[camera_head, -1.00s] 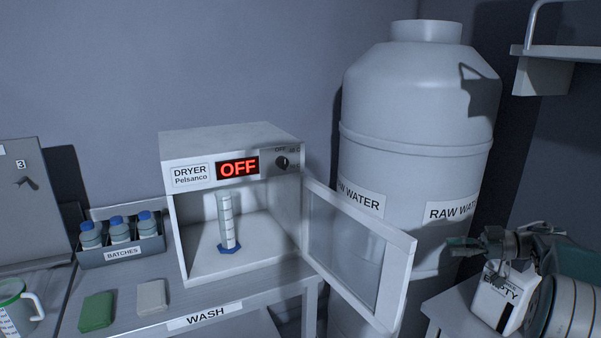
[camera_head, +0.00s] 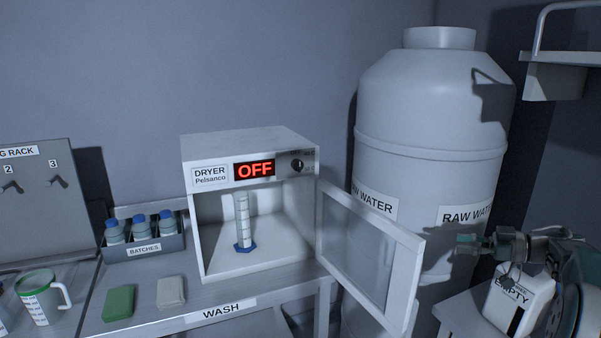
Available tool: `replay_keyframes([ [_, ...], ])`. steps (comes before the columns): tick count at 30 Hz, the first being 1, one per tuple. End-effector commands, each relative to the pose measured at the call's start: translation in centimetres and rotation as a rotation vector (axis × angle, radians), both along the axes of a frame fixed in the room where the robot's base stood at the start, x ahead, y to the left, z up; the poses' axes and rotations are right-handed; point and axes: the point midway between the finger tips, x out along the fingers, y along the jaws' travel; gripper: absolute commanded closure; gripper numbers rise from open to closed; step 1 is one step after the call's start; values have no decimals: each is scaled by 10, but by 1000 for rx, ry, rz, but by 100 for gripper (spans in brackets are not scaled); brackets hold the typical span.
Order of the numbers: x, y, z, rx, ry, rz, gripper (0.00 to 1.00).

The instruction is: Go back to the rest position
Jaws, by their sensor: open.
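A clear graduated cylinder (camera_head: 242,220) with a blue base stands upright inside the dryer. My gripper is well clear of the dryer and of the door.
The raw water tank (camera_head: 430,120) stands behind the door. A batches rack (camera_head: 130,250) with blue-capped bottles, a green block (camera_head: 119,303), a pale block (camera_head: 170,291) and a measuring jug (camera_head: 40,298) are at left. A wall shelf (camera_head: 575,56) is at upper right.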

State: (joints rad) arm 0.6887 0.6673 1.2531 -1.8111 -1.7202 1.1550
Motion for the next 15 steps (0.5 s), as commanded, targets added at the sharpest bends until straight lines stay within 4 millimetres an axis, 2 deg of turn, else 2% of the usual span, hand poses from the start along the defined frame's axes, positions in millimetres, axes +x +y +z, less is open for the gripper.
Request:
replay_keyframes([
  [8, 28, 28, 45, -26, -158, -170, 49],
  [11, 39, 42, 70, -39, -231, -270, 49],
  [15, 49, 62, 114, -58, -339, -472, 49],
])
